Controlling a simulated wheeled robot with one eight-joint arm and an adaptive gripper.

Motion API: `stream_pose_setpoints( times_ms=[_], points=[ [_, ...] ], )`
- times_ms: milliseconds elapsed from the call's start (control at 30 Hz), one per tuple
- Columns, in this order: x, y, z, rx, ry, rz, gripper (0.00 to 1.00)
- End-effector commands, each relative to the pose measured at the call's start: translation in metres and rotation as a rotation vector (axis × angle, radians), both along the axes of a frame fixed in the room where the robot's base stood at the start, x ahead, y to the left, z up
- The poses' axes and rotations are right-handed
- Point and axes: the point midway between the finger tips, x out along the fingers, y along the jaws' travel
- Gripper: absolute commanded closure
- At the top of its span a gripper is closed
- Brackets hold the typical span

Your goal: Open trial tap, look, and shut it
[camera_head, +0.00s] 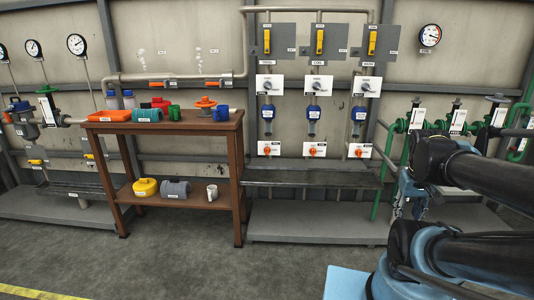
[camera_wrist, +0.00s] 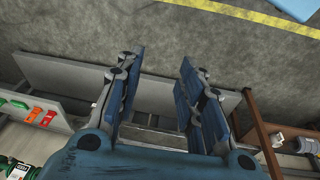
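Three orange tap handles sit low on the wall panel under the blue gauge bodies: a left one (camera_head: 268,150), a middle one (camera_head: 312,151) and a right one (camera_head: 359,152). Two more orange-red lever handles sit on the grey pipe above the table, a left one (camera_head: 160,84) and a right one (camera_head: 211,84). The labels are too small to read, so I cannot tell which is the trial tap. My gripper (camera_wrist: 160,92) is open and empty, its fingers wide apart. In the head view it is partly hidden behind my arm, to the right of the panel.
A brown wooden table (camera_head: 180,128) with loose parts stands left of the panel. A low grey plinth (camera_head: 300,224) runs below the panel. Green valves (camera_head: 458,116) stand at the right. The floor (camera_head: 200,265) in front is clear.

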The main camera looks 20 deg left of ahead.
Motion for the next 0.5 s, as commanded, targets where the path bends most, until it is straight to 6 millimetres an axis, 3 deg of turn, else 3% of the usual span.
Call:
stream_pose_setpoints(
  times_ms=[233,500],
  points=[
    [0.069,-0.003,0.027,-0.180,-0.056,0.245,0.65],
    [0.149,0.011,0.048,-0.387,-0.113,0.518,0.65]
  ],
)
